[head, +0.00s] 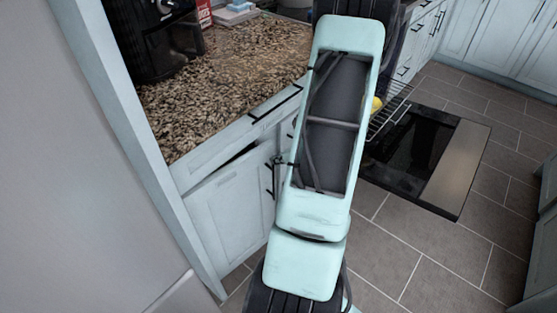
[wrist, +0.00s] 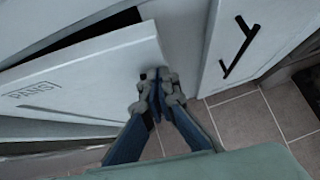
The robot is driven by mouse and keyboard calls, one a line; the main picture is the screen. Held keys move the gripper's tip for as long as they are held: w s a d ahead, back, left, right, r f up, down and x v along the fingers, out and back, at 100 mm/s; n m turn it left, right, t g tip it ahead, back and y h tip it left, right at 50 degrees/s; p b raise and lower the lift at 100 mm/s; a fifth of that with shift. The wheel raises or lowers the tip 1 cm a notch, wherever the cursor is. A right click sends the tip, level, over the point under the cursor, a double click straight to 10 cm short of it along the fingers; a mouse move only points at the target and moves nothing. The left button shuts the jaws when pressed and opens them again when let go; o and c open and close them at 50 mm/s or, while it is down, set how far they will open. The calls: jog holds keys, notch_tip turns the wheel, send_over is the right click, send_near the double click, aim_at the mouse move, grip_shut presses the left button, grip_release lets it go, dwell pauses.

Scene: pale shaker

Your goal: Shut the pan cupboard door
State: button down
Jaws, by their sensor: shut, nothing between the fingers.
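The pan cupboard door (wrist: 90,78), pale and marked PANS, stands ajar in the wrist view, with a dark gap between its top edge and the cabinet frame. In the head view the same door (head: 228,208) shows below the counter, tilted out from the frame. My gripper (wrist: 158,84) is shut and empty, its fingertips at the door's free edge. A dark piece beside the fingertips is partly hidden; I cannot tell whether the fingers touch the door. In the head view my arm hides part of the cabinet front beside the door.
A neighbouring cabinet front with a black bar handle (wrist: 238,46) is to the right of the door. A granite counter (head: 225,85) with a black appliance (head: 155,40) is above. An oven door (head: 425,155) hangs open on the right, its rack pulled out. Tiled floor (head: 385,245) is clear in front.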

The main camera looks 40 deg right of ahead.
aim_at(271, 154)
jog(key=shift+w+d+n+y+p, duration=0.1)
jog(key=shift+w+n+y+p, duration=0.45)
jog(key=shift+w, duration=1)
jog(key=shift+s, duration=0.1)
